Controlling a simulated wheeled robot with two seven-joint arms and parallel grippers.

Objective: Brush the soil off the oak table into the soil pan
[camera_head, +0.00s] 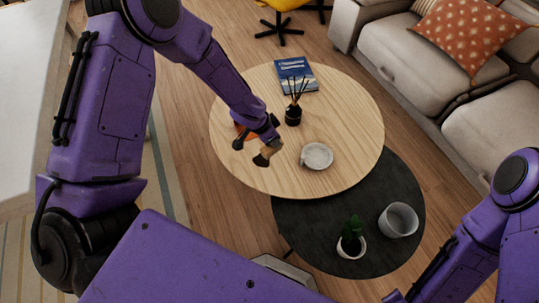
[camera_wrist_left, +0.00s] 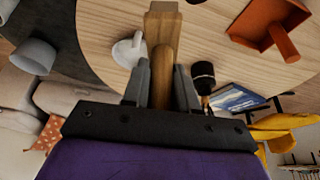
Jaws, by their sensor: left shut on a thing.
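The round oak table (camera_head: 345,120) fills the middle of the head view. My left gripper (camera_head: 257,135) is over its left part, shut on the handle of a wooden brush (camera_head: 268,152). The brush (camera_wrist_left: 163,50) also shows in the left wrist view between the fingers (camera_wrist_left: 160,85). I cannot tell whether its head touches the table. The orange soil pan (camera_wrist_left: 270,24) lies on the table near the edge. In the head view it is mostly hidden behind my left gripper. I cannot make out any soil. My right gripper (camera_head: 392,297) shows only partly at the bottom edge; its jaws are unclear.
A white dish (camera_head: 317,156), a black reed diffuser (camera_head: 293,115) and a blue book (camera_head: 296,75) are on the oak table. A lower dark table (camera_head: 310,225) holds a potted plant (camera_head: 351,245) and a grey bowl (camera_head: 398,220). A sofa (camera_head: 400,60) stands at right.

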